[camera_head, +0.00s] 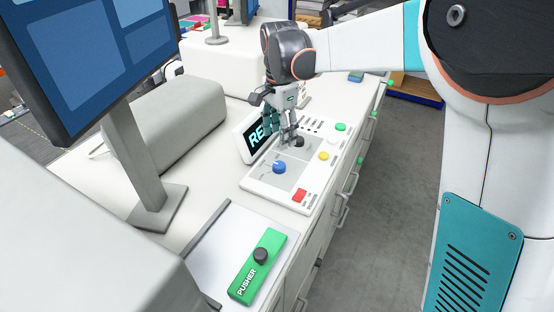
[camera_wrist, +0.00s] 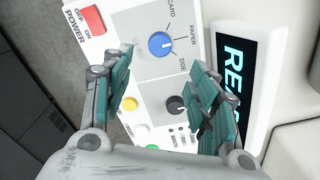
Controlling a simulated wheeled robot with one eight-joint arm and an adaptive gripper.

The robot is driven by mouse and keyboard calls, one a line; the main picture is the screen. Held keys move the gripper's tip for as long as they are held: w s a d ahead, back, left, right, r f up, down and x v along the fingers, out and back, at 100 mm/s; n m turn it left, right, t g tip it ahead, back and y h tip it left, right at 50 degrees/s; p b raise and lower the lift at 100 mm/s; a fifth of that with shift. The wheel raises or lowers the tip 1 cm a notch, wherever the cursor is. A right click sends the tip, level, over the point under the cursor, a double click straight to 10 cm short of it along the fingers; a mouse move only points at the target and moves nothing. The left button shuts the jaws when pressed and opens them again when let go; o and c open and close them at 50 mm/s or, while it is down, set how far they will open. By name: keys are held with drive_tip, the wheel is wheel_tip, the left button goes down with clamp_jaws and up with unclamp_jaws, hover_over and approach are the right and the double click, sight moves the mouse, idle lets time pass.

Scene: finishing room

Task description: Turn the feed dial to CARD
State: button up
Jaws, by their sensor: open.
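A blue dial (camera_head: 279,167) sits on the grey plate of a white control panel (camera_head: 262,192). In the wrist view the blue dial (camera_wrist: 161,44) has the labels CARD, PAPER and SIDE around it. Its white mark appears to face the PAPER side, but it is too small to be sure. My gripper (camera_head: 288,138) is open and points down over the panel, beyond the blue dial and close to a black knob (camera_head: 299,142). In the wrist view my open teal fingers (camera_wrist: 162,60) frame the blue dial and the black knob (camera_wrist: 176,105). Neither is gripped.
A red POWER switch (camera_wrist: 91,20) and yellow, green and white buttons share the panel. A dark screen (camera_head: 257,138) stands along its left side. A green PUSHER block (camera_head: 247,280) with a black knob lies nearer, on a tray. A monitor (camera_head: 85,50) stands left.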

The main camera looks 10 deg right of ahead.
sight(279, 164)
wheel_tip(279, 164, down, 11)
drive_tip(key=shift+r+b, duration=0.1)
drive_tip(key=shift+b, duration=0.65)
drive_tip(key=c, duration=1.1)
